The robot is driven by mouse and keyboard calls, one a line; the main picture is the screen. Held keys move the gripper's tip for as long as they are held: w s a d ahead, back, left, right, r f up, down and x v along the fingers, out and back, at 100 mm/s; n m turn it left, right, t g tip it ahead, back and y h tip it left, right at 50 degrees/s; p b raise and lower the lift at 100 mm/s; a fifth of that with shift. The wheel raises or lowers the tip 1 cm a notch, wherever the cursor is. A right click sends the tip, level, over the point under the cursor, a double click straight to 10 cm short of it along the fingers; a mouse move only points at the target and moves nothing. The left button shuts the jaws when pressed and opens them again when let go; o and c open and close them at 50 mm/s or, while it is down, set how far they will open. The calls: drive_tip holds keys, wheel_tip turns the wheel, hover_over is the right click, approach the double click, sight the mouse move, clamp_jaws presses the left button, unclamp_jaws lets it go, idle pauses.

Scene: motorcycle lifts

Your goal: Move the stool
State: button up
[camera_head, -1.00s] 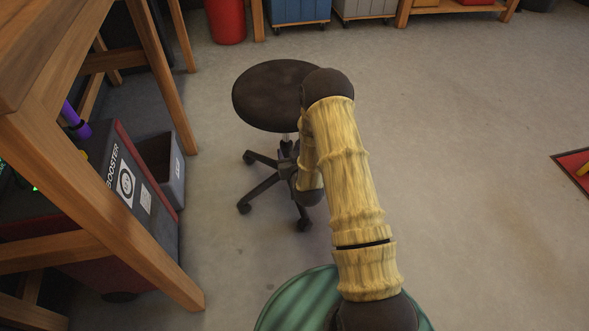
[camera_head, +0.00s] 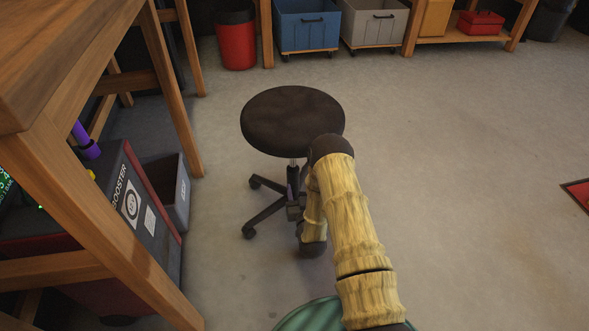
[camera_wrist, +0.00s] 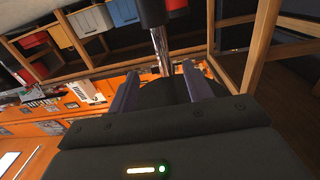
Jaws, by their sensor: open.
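The stool has a round black seat (camera_head: 292,120), a metal column and a dark wheeled base (camera_head: 265,212). It stands upright on the floor in the middle of the head view. My arm reaches down at its right side, and its end is hidden behind the arm links there. In the wrist view my gripper (camera_wrist: 161,70) is open. The stool's shiny column (camera_wrist: 160,48) shows between its two fingers, with dark parts of the stool above and below it. I cannot tell whether a finger touches the column.
A wooden bench (camera_head: 85,180) stands close on the left, with a dark bin (camera_head: 176,190) beneath it. A red bin (camera_head: 237,45), a blue crate (camera_head: 306,25) and a grey crate (camera_head: 372,24) line the back. The floor right of the stool is open.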

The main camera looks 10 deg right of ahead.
sight(294, 165)
drive_tip(key=w+b, duration=0.2)
drive_tip(key=w, duration=0.2)
drive_tip(key=w+b, duration=0.2)
drive_tip(key=w, duration=0.3)
drive_tip(key=w+b, duration=0.3)
drive_tip(key=w, duration=0.2)
drive_tip(key=shift+w+d+f, duration=0.15)
drive_tip(key=shift+w+d, duration=0.1)
drive_tip(key=shift+w, duration=0.6)
clamp_jaws()
idle(0.4)
